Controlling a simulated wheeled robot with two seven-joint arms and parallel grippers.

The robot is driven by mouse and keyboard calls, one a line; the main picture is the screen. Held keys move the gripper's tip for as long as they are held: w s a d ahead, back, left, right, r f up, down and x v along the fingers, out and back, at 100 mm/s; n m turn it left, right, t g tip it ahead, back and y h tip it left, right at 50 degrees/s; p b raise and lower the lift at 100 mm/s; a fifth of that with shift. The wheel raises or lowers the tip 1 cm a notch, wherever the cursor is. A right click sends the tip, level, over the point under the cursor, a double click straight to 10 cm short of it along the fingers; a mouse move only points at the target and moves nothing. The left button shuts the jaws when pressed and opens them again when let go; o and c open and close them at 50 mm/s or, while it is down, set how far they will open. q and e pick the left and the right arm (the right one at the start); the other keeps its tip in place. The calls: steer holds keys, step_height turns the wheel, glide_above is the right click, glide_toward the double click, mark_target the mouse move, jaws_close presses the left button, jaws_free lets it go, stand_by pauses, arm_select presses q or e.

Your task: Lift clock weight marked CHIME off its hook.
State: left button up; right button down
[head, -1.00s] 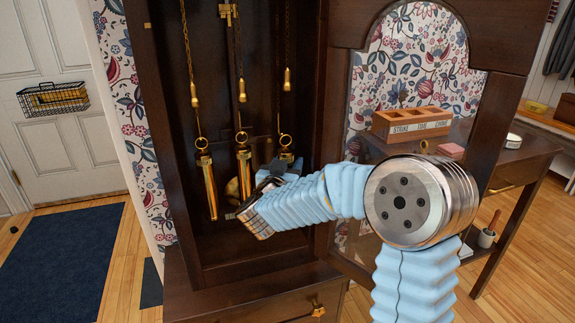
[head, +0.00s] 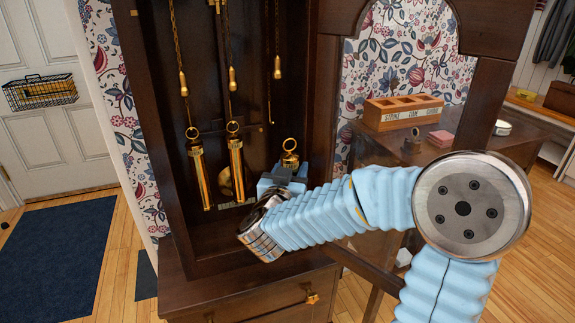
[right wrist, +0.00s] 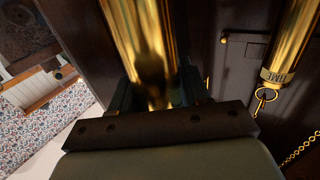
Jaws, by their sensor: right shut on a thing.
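My right gripper (head: 283,176) is shut on the rightmost brass weight (head: 290,159) inside the clock case. Its upper end and ring stick up above the jaws, and its lower part is hidden behind my gripper. No marking can be read on it. In the right wrist view, the brass cylinder (right wrist: 148,45) stands between the jaws. The right chain's hook line (head: 271,110) hangs to the left of the ring and appears apart from it. My left gripper is not in view.
Two other brass weights hang on their chains: the left one (head: 201,175) and the middle one (head: 237,168), which reads TIME in the right wrist view (right wrist: 282,77). A wooden rack (head: 402,112) with labelled compartments stands on the side table to the right, beyond the case's side frame.

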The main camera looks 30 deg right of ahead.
steer(key=shift+s+a+r, duration=0.1)
steer(key=shift+s+a, duration=0.15)
steer(key=shift+s, duration=0.65)
steer(key=shift+s+a+r, duration=0.1)
steer(key=shift+s+a, duration=0.1)
steer(key=shift+s, duration=0.7)
steer(key=shift+s+a, duration=0.25)
steer(key=shift+s, duration=0.65)
